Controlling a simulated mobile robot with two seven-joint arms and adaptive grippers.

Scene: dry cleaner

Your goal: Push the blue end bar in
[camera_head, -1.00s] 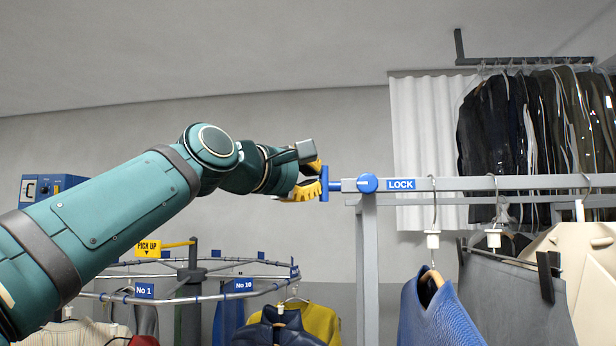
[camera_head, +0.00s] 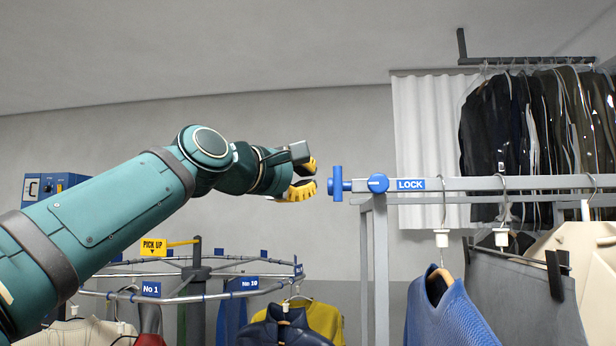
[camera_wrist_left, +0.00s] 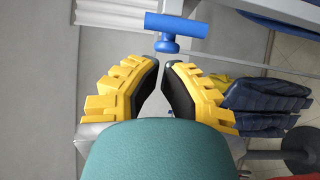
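The blue end bar (camera_head: 337,184) stands upright on a short blue stem at the left end of a grey rail (camera_head: 460,184). A round blue knob (camera_head: 377,183) and a blue LOCK label (camera_head: 411,185) are on the rail. My left gripper (camera_head: 314,177) has yellow-backed fingers and is just left of the bar, with a visible gap between them. The fingers are apart and empty. In the left wrist view, the blue bar (camera_wrist_left: 176,25) lies beyond the fingertips (camera_wrist_left: 162,64), not between them. My right gripper is not in view.
Hangers with a blue garment (camera_head: 447,312) and grey trousers (camera_head: 525,295) hang from the rail. A round rack (camera_head: 190,298) with numbered tags and clothes stands lower left. Dark garments (camera_head: 530,130) hang at the back right. The space above the rail's left end is clear.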

